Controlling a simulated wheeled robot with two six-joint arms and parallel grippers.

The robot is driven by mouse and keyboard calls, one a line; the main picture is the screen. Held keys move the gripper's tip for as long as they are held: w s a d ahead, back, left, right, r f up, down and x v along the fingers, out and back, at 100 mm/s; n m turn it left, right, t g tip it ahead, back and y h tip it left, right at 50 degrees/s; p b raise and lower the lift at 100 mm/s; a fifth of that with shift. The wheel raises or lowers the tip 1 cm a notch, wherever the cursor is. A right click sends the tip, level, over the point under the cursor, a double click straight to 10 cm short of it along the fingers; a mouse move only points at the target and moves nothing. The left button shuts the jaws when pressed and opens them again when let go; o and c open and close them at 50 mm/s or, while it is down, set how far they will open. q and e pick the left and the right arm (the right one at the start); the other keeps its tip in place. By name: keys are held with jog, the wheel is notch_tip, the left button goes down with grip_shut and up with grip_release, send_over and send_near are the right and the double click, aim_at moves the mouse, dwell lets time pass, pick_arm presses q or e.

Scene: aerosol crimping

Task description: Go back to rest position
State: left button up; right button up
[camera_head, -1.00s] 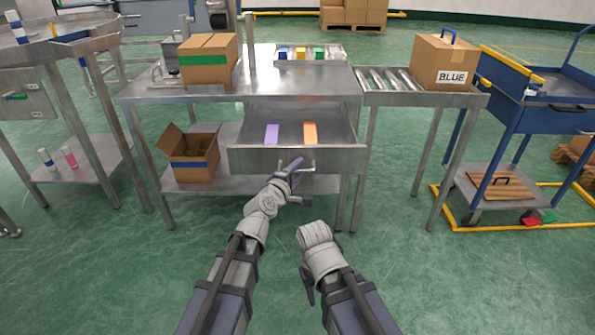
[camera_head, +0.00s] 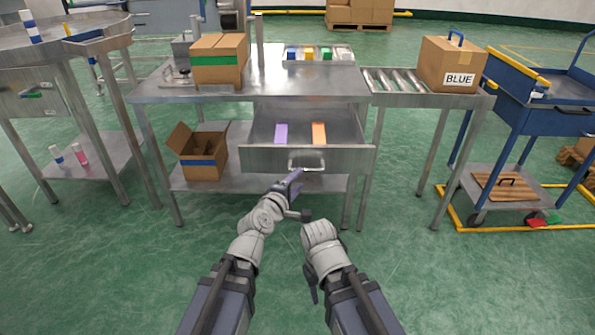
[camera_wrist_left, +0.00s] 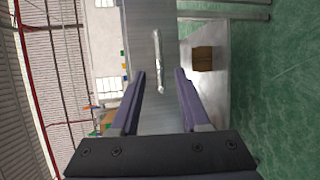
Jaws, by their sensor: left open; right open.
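My left gripper (camera_head: 297,195) is just below and in front of the open drawer (camera_head: 262,159), apart from its handle (camera_head: 307,163). In the left wrist view, its two fingers (camera_wrist_left: 160,88) are spread and empty, with the drawer handle (camera_wrist_left: 158,62) ahead between them. The drawer is pulled out from the metal table and holds a purple block (camera_head: 281,133) and an orange block (camera_head: 318,133). My right gripper (camera_head: 311,290) is low in the head view, pointing down over the floor, with nothing seen in it; its fingers are mostly hidden by the wrist.
A green-taped box (camera_head: 218,60) and a tray of coloured pieces (camera_head: 320,54) are on the table (camera_head: 170,92). An open carton (camera_head: 197,152) is on its lower shelf. A box marked BLUE (camera_head: 452,66) is on the roller stand. Open green floor lies around my arms.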

pick_arm(q)
jog(key=s+a+f+m+g+y, duration=0.1)
jog(key=s+a+f+m+g, duration=0.1)
jog(key=s+f+m+g, duration=0.25)
jog(key=s+a+f+m+g+y, duration=0.1)
jog(key=s+a+f+m+g, duration=0.15)
jog(key=f+m, duration=0.35)
jog(key=s+a+f+m+g+y, duration=0.4)
jog(key=s+a+f+g, duration=0.3)
jog(key=s+a, duration=0.3)
jog(key=s+d+m+y, duration=0.2)
jog(key=s+d+m, duration=0.3)
jog(key=d, duration=0.4)
notch_tip(320, 180, up, 35)
jog(key=n+p, duration=0.1)
jog(key=p, duration=3.3)
jog(key=shift+s+d+f+g+h+p, duration=0.2)
jog(key=shift+s+d+g+h+p, duration=0.1)
jog(key=shift+s+g+p, duration=0.15)
